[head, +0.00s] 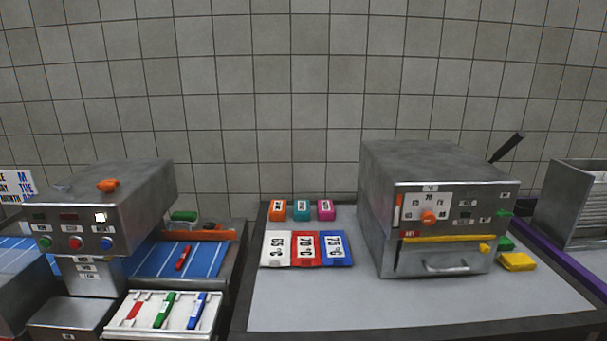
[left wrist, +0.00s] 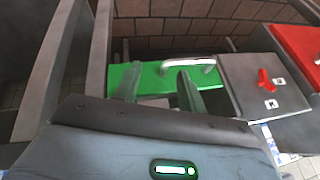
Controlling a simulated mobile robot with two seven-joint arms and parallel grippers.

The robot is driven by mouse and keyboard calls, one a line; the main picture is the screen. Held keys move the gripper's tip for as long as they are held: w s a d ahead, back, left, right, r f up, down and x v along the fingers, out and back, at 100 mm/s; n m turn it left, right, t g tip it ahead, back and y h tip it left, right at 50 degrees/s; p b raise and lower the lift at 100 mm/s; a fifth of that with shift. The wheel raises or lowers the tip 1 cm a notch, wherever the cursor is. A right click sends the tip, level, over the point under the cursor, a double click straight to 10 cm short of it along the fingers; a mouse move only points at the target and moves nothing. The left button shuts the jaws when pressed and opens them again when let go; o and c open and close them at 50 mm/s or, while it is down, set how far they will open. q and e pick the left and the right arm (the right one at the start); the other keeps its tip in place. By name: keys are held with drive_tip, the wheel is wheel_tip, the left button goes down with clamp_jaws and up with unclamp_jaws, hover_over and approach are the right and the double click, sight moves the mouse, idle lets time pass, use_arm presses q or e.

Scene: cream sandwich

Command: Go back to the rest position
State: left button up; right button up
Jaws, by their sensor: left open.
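My left gripper (left wrist: 158,82) shows in the left wrist view with its two fingers apart and nothing between them. Beyond the fingers is a green panel (left wrist: 150,76) with a pale bar handle (left wrist: 188,64); I cannot tell whether the fingers touch it. In the head view neither of my grippers shows. My right gripper is in no view.
A metal machine with coloured knobs (head: 105,205) stands left, beside a white tray of coloured pens (head: 122,332). A metal oven-like box (head: 440,250) stands right. Coloured blocks (head: 305,250) lie between them on a grey worktop (head: 315,305), whose front middle is clear.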

use_arm(q)
drive_tip(key=s+d+f+t+h, duration=0.2)
drive_tip(key=s+d+f, duration=0.1)
drive_tip(key=s+d, duration=0.6)
drive_tip(key=s+d+f+m+t+h, duration=0.1)
drive_tip(key=s+d+f+t+h, duration=0.1)
drive_tip(key=s+d, duration=0.8)
drive_tip(key=s+f, duration=0.1)
drive_tip(key=s, duration=0.3)
drive_tip(key=shift+m+t+h, duration=0.3)
drive_tip(key=shift+t, duration=0.1)
